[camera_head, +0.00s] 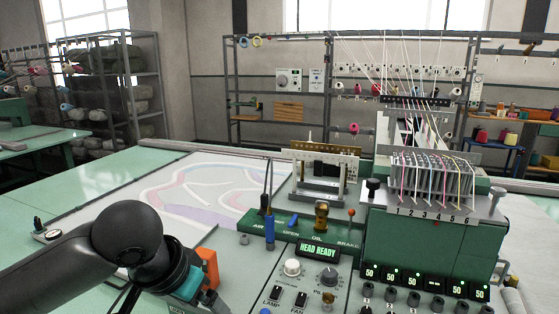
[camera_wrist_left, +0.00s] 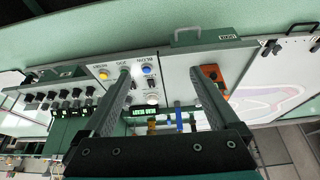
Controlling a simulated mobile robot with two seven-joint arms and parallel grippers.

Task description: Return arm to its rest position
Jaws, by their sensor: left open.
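My left arm (camera_head: 120,245) comes in from the left in the head view, reaching over the front of the tufting machine's table. Its wrist with a teal band is low in the picture; the fingers are barely visible there. In the left wrist view my left gripper (camera_wrist_left: 160,75) is open, its two dark fingers wide apart with nothing between them but the control panel (camera_wrist_left: 150,82) beyond. The fingers look clear of the panel, though the exact gap is hard to tell. My right gripper is in neither view.
An orange block (camera_head: 209,267) sits close beside the wrist. The control console has knobs, a blue lever (camera_head: 269,230), a brass valve (camera_head: 321,214) and a "HEAD READY" display (camera_head: 318,250). The green tufting head (camera_head: 420,240) stands right. Patterned cloth (camera_head: 200,185) lies behind the arm.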

